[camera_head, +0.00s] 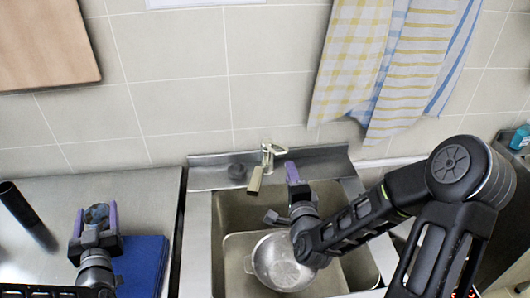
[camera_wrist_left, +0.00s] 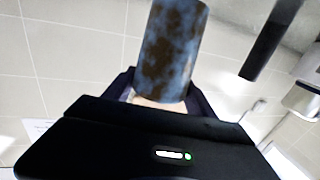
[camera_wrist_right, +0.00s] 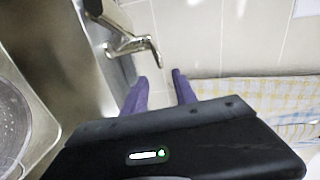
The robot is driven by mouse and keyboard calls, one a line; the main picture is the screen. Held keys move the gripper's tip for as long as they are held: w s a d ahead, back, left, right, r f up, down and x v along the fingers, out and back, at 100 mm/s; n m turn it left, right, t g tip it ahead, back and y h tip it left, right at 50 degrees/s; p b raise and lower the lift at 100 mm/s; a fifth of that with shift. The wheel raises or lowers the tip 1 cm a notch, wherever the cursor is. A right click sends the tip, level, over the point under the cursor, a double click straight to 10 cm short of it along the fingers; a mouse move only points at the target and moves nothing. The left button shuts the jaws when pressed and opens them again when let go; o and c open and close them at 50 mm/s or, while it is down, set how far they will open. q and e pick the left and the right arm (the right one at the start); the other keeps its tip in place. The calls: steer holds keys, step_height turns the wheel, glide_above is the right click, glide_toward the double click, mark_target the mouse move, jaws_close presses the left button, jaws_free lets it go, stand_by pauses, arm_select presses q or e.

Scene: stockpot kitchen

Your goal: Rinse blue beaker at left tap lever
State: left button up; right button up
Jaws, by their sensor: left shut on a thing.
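My left gripper (camera_head: 96,214) is shut on the blue beaker (camera_head: 97,212), above the counter left of the sink. In the left wrist view the beaker (camera_wrist_left: 168,50) is a cylinder with blue and brown blotches, standing up between the fingers. The tap (camera_head: 266,158) stands at the sink's back edge, its spout pointing forward; it also shows in the right wrist view (camera_wrist_right: 130,44). I cannot make out a separate left lever. My right gripper (camera_wrist_right: 160,82) has its purple fingers apart with nothing between them, just right of the tap; it also shows in the head view (camera_head: 291,172).
A metal colander-like pot (camera_head: 276,268) sits in the sink (camera_head: 232,215), below my right arm. A blue flat item (camera_head: 145,268) lies on the counter (camera_head: 130,205) beside my left gripper. A black cylinder (camera_head: 17,204) is at the far left. Towels (camera_head: 385,60) hang behind.

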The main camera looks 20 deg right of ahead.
mark_target(284, 153)
steer(key=x, duration=1)
steer(key=shift+w+f, duration=0.1)
steer(key=shift+w, duration=0.3)
steer(key=shift+c, duration=0.2)
jaws_close()
steer(key=shift+d+r, duration=0.1)
steer(key=shift+r, duration=0.15)
stand_by(0.3)
